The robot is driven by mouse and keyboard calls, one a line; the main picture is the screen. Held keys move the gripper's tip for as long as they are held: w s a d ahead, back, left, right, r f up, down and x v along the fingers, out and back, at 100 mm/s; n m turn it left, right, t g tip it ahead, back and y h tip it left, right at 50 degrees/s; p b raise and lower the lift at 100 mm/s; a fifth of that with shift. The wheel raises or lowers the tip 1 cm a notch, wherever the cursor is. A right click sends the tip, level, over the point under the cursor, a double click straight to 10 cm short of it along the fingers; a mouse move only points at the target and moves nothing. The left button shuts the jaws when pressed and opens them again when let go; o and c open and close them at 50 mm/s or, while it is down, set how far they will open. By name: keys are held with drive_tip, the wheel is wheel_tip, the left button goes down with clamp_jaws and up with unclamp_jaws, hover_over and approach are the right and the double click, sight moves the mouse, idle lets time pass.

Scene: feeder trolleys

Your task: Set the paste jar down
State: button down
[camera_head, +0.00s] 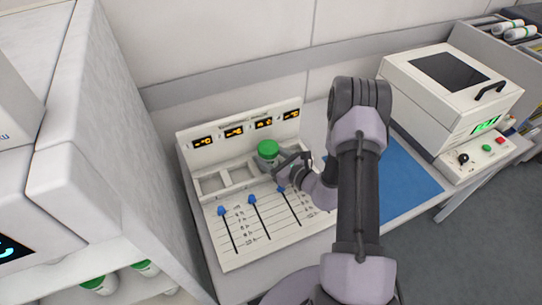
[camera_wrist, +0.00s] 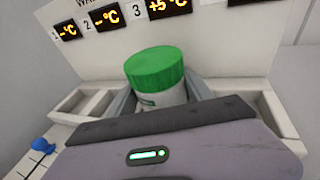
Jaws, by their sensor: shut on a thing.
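The paste jar (camera_head: 268,154) is white with a green lid. In the head view it is at the row of open compartments of the white warming station (camera_head: 232,254), below the displays. My gripper (camera_head: 282,165) is shut on the jar from the front right. In the wrist view the jar (camera_wrist: 158,80) stands nearly upright between the gripper fingers (camera_wrist: 160,102). Its lower part is hidden behind my gripper, so I cannot tell whether its base touches a compartment floor. The compartments (camera_wrist: 88,104) left of the jar look empty.
Blue sliders (camera_head: 222,211) stand on the station's sloped front. A blue mat (camera_head: 412,178) lies to the right, partly behind my arm. A white machine (camera_head: 450,90) with a dark window stands beyond it. A tall white cabinet (camera_head: 120,150) borders the left, with green-lidded jars (camera_head: 98,285) low down.

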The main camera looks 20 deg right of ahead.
drive_tip(key=shift+w+a+r, duration=0.1)
drive_tip(key=shift+c, duration=2.1)
unclamp_jaws()
drive_tip(key=shift+f, duration=0.2)
drive_tip(key=shift+r, duration=0.1)
